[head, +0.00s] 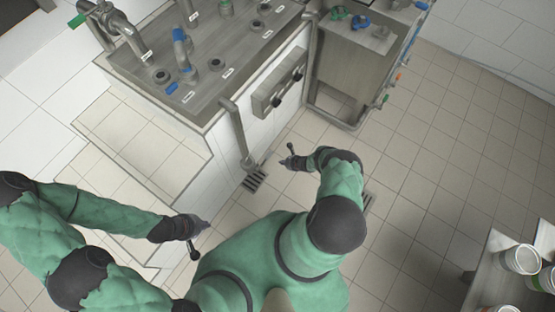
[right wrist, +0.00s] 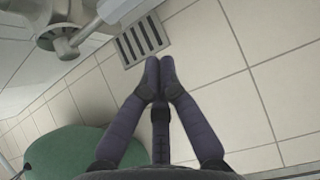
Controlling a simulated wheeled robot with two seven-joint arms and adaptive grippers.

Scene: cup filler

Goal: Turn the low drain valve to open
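In the head view a grey metal drain pipe (head: 234,128) runs down the white wall to a fitting low above the floor grate. The right wrist view shows a grey metal pipe fitting with a short stub, likely the low drain valve (right wrist: 70,45), at the upper left. My right gripper (head: 290,160) is to the right of the pipe's lower end and apart from it. In the right wrist view its fingertips (right wrist: 160,75) meet with nothing between them. My left gripper (head: 195,238) is over the white step's front side, far from the pipe; its fingers are too small to read.
A floor grate (head: 254,180) lies below the pipe; it also shows in the right wrist view (right wrist: 141,41). A steel counter (head: 205,85) with taps stands behind. A wall box (head: 277,88) with dark knobs is above. Tiled floor to the right is clear; tubs (head: 521,260) stand lower right.

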